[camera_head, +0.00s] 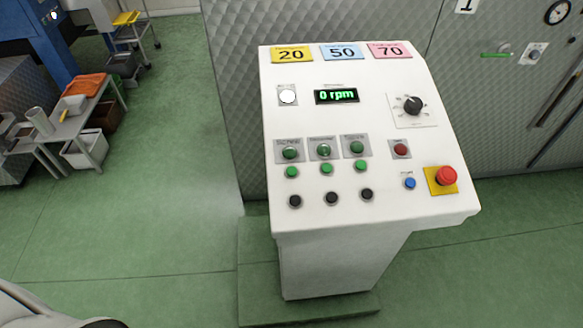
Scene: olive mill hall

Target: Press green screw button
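A white control panel (400,215) on a pedestal stands right of centre in the head view. Three small label plates sit in a row, each with a dark green lamp; the left plate (282,142) seems to read "SCREW", but the print is blurred. Below them are three green buttons, left (291,172), middle (326,168) and right (361,166). A black button sits under each, left (295,201), middle (331,198) and right (367,194). Neither gripper is in view; only a white part of mine shows at the lower left corner.
The panel also has a display (336,96) reading 0 rpm, a black knob (412,105), a dark red lamp (401,149), a blue button (410,183) and a red emergency stop (446,176). A metal wall stands behind.

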